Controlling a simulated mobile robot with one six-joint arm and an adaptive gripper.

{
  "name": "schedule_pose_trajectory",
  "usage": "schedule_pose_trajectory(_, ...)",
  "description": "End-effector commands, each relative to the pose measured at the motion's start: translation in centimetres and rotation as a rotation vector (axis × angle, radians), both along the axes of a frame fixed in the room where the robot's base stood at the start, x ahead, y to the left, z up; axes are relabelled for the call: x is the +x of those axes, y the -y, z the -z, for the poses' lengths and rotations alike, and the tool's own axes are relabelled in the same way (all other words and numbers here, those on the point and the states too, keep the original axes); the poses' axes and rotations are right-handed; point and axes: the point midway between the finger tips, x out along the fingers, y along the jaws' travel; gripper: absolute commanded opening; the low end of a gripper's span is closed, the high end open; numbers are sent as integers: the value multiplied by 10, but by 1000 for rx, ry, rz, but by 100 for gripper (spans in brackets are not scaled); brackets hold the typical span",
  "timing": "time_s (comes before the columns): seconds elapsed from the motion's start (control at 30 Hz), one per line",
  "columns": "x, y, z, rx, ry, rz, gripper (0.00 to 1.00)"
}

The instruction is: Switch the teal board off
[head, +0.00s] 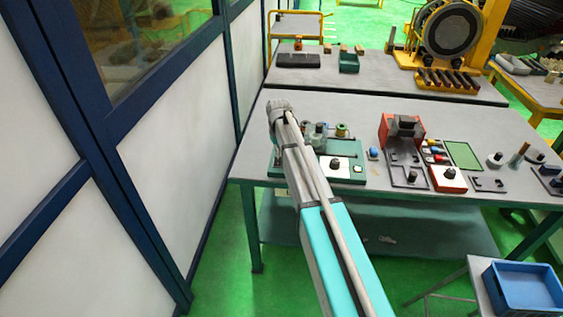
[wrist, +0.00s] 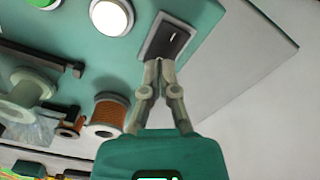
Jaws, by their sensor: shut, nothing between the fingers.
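The teal board (wrist: 235,42) fills the upper part of the wrist view. On it is a dark rectangular switch plate (wrist: 183,38) with a small light mark or lever in its middle. My gripper (wrist: 159,64) is shut and empty, its fingertips at the near edge of this plate; I cannot tell whether they touch it. A white round button or lamp (wrist: 111,16) sits left of the plate, and part of a green one (wrist: 42,3) shows further left. In the head view the teal board (head: 357,179) is partly hidden behind my arm, and the gripper is not clearly visible.
Copper-coloured coils (wrist: 107,112) and a pale spool (wrist: 27,95) stand left of the fingers. In the head view, a red box with a knob (head: 449,178), a red device (head: 397,128) and a green mat (head: 463,155) lie to the right. A wall (head: 160,130) stands left.

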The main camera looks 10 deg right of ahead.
Motion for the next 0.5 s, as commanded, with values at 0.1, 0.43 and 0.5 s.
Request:
schedule_pose_trajectory(0.1,0,0,2,0,0,0,0)
schedule_pose_trajectory(0.43,0,0,5,0,0,0,0)
schedule_pose_trajectory(0.5,0,0,6,0,0,0,0)
